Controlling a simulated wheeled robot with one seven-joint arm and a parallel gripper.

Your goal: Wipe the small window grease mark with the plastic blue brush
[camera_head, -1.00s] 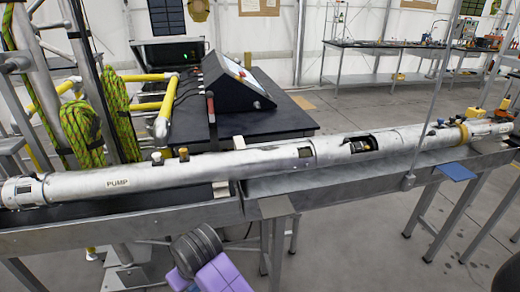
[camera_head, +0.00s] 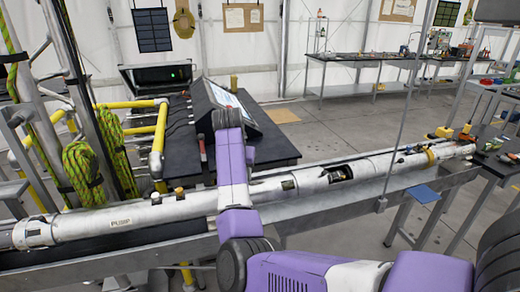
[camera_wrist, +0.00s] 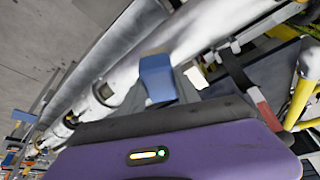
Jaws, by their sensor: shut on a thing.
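A long silvery tube marked PUMP (camera_head: 120,223) lies across the metal bench. A small dark window (camera_head: 288,185) is in its wall right of my arm, and a dark opening also shows in the wrist view (camera_wrist: 103,92). I cannot make out a grease mark. My gripper (camera_wrist: 166,88) is shut on a blue block-like piece, which looks like the plastic blue brush (camera_wrist: 156,75). The brush appears in front of the tube in the wrist view; I cannot tell whether they touch. In the head view my arm hides part of the tube, and the fingers are not visible.
A black table (camera_head: 272,148) with a sloped console (camera_head: 222,103) stands behind the tube. Yellow rails (camera_head: 158,140) and a green rope coil (camera_head: 84,172) are at left. A larger cut-out (camera_head: 340,174) shows inner parts. A thin upright pole (camera_head: 402,120) stands before the tube.

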